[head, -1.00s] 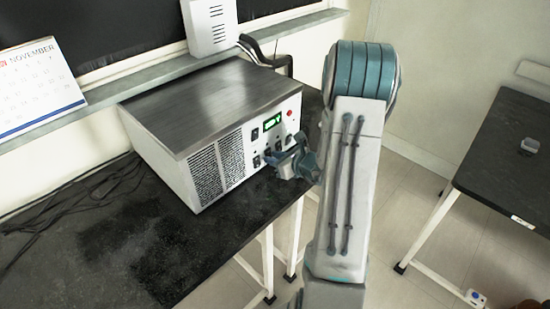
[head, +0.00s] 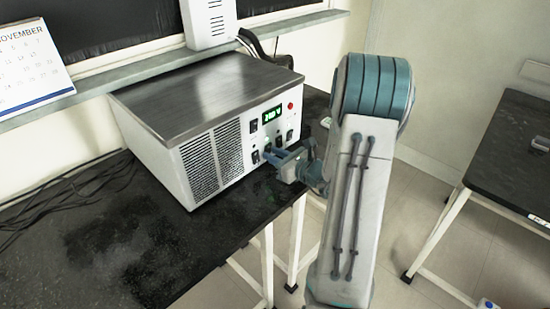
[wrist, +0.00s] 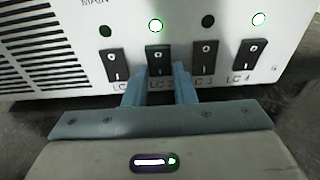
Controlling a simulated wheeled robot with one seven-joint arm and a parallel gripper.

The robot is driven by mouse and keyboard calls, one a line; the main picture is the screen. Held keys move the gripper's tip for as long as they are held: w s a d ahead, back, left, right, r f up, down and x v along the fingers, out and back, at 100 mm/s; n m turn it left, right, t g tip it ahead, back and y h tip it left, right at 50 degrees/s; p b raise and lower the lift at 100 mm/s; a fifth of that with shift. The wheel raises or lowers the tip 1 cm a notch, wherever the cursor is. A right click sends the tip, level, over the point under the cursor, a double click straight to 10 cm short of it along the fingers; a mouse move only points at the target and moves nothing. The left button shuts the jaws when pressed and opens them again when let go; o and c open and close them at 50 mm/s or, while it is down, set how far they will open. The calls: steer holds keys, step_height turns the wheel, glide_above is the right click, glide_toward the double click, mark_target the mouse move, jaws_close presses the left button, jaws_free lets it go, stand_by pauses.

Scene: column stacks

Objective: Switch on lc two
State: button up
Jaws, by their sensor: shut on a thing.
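The lc two switch (wrist: 159,61) is a black rocker on the white front panel, second from the left in a row in the wrist view. Its round light (wrist: 155,26) above is lit. My gripper (wrist: 160,72) is at this switch, its two blue fingers on either side of the rocker's lower part and shut on it. In the head view my gripper (head: 270,154) reaches the panel from the right and hides part of the switch row. The white box (head: 212,128) with a grey metal top stands on the black bench.
The lc one switch (wrist: 115,64) and lc three switch (wrist: 204,54) flank it closely; their lights are dark. The lc four switch (wrist: 250,54) has a lit light. A green display (head: 272,114) and red button (head: 291,106) sit above. Cables (head: 70,200) lie left on the bench.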

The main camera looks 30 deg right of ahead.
steer(key=o, duration=0.7)
steer(key=shift+d, duration=0.1)
steer(key=shift+s, duration=0.1)
steer(key=v, duration=1.3)
steer(key=shift+s+d, duration=0.15)
steer(key=shift+s, duration=0.2)
